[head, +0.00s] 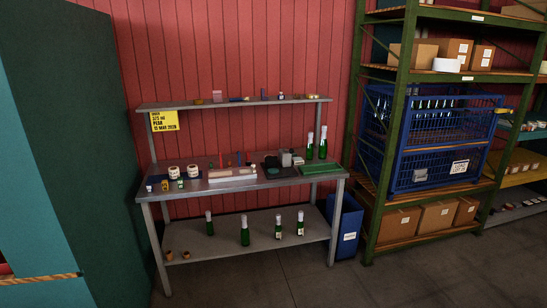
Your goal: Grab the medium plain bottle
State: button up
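Several dark green bottles stand upright on the lower shelf of a metal workbench. The leftmost bottle (209,228) and the one right of it (245,236) show no clear label, and both have pale necks. The two further right, one bottle (278,230) and another (300,226), seem to carry small labels low down. Two more green bottles with pale necks, one bottle (310,151) and another (323,148), stand on the benchtop at the back right. Sizes are too close to tell which is medium. My gripper is not in view.
The workbench (195,206) holds rolls (174,172), a green mat (319,168) and small items. Two small brown pots (185,254) stand on its lower shelf. A blue bin (347,225) and a green-framed rack (385,150) are at right. The floor (300,275) in front is clear.

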aim_at(323, 145)
jog(key=i, duration=2.15)
jog(key=i+z, duration=0.2)
jog(key=i, duration=0.35)
jog(key=i+j+z, duration=0.2)
jog(key=i, duration=0.3)
jog(key=i+j+z, duration=0.25)
jog(key=i, duration=0.25)
jog(key=i+j+z, duration=0.2)
jog(key=i+j, duration=0.15)
jog(key=i, duration=0.15)
